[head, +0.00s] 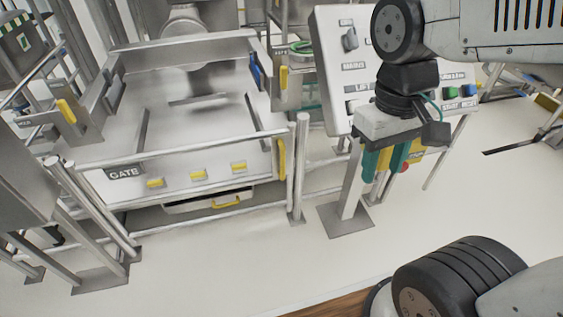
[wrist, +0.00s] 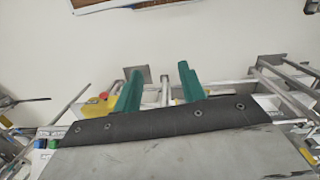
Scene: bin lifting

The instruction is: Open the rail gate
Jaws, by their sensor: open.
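The rail gate (head: 200,150) stands at the left in the head view, a metal tube frame spanning between posts in front of the machine, with a "GATE" plate (head: 124,171) near its left end. It appears closed. A yellow upright handle (head: 281,160) is at its right end, beside the right post (head: 301,165). My gripper (head: 384,167) points down to the right of the gate, in front of the control panel, apart from the handle. Its two green fingers are spread and empty; they also show in the wrist view (wrist: 160,88). I cannot make out the gate's handle in the wrist view.
A sloped control panel (head: 335,75) with a knob and buttons stands on a post (head: 347,195) behind my gripper. A yellow box with a red button (head: 405,167) is close behind the fingers. Open floor (head: 240,255) lies in front.

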